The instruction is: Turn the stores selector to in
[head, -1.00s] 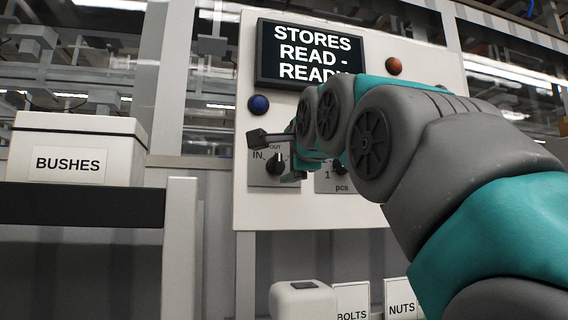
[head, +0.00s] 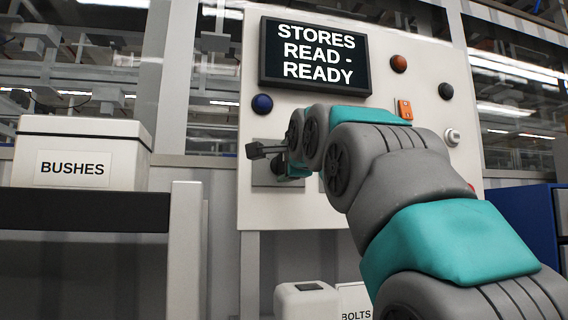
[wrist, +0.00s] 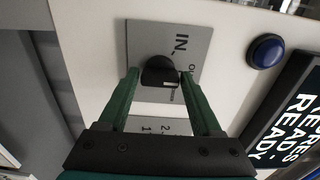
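The stores selector is a black knob (wrist: 158,72) on a grey plate (wrist: 140,40) marked IN and OUT. In the wrist view its pale pointer mark faces right, toward the OUT lettering; IN is at the top. My gripper (wrist: 160,77) is open, with one green finger on each side of the knob. Visible gaps separate the fingers from the knob; I cannot tell how deep the tips reach. In the head view my gripper (head: 266,160) covers the knob and most of the plate (head: 264,177).
The display (head: 314,55) reads STORES READ - READY. A blue button (head: 262,104), an orange lamp (head: 398,63), an orange switch (head: 404,109) and a black button (head: 446,91) share the white panel (head: 250,212). A second selector plate (wrist: 160,125) lies beside the first.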

